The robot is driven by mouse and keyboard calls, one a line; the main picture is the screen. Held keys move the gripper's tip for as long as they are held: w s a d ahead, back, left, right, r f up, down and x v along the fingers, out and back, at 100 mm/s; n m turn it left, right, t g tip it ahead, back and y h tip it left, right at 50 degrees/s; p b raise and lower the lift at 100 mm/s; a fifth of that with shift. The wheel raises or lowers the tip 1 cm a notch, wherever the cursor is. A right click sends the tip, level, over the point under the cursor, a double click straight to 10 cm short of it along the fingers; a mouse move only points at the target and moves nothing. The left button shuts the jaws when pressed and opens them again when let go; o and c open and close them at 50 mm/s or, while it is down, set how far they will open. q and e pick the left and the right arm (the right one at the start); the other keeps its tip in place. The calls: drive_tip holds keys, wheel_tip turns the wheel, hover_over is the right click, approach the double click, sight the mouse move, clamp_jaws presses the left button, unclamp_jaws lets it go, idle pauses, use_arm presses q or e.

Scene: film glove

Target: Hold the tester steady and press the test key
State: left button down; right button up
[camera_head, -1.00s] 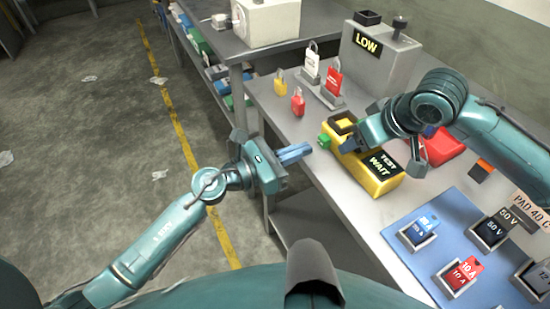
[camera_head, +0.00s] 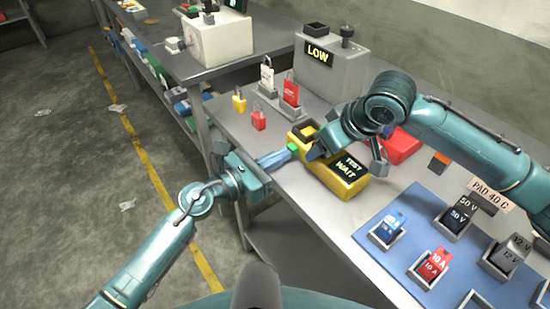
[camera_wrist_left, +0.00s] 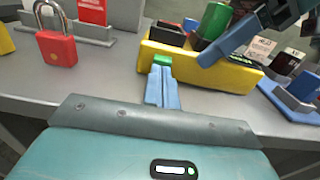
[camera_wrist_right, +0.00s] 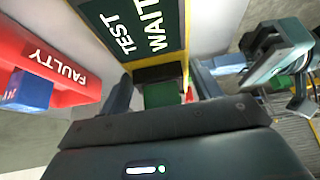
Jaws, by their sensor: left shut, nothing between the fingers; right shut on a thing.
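The yellow tester (camera_head: 343,187) lies on the grey bench, its dark display reading TEST and WAIT. In the right wrist view a green part (camera_wrist_right: 162,95) shows between those fingers. The right hand hides part of the tester's top.
Padlocks (camera_head: 258,120) and tags stand behind the tester, near a grey LOW box (camera_head: 332,65). A red FAULTY tray (camera_head: 402,146) is close by the right hand. A blue mat (camera_head: 405,265) with several labelled blocks in holders lies at right front.

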use_arm(q)
drive_tip(key=shift+s, duration=0.15)
use_arm(e)
drive_tip(key=shift+s+a+y, duration=0.3)
drive_tip(key=shift+s+a, duration=0.1)
drive_tip(key=shift+a, duration=0.25)
use_arm(q)
drive_tip(key=v, duration=1.4)
use_arm(e)
drive_tip(key=shift+w+d, duration=0.15)
drive_tip(key=shift+d, duration=0.15)
drive_tip(key=o, duration=1.4)
